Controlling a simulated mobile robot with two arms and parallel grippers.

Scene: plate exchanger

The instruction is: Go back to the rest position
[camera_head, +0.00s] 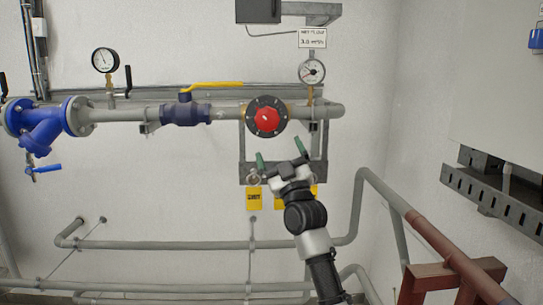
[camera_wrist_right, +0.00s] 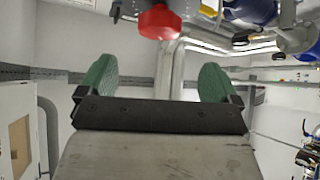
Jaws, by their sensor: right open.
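My right gripper (camera_head: 280,158) is raised in front of the wall, just below the red round part (camera_head: 267,119) of the pipe fitting. Its two green fingers are spread apart with nothing between them. In the right wrist view my right gripper (camera_wrist_right: 157,82) also shows open and empty, and the red part (camera_wrist_right: 159,22) is beyond the fingers, at the top. The gripper appears apart from the fitting. My left gripper is in neither view.
A grey pipe (camera_head: 130,114) runs along the wall with a blue valve (camera_head: 42,124), a yellow-handled valve (camera_head: 186,112) and gauges. Yellow tags (camera_head: 254,198) hang behind my right gripper. Lower pipes (camera_head: 170,245) and a red-brown frame (camera_head: 450,283) stand below and right. A white cabinet (camera_head: 490,90) is at right.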

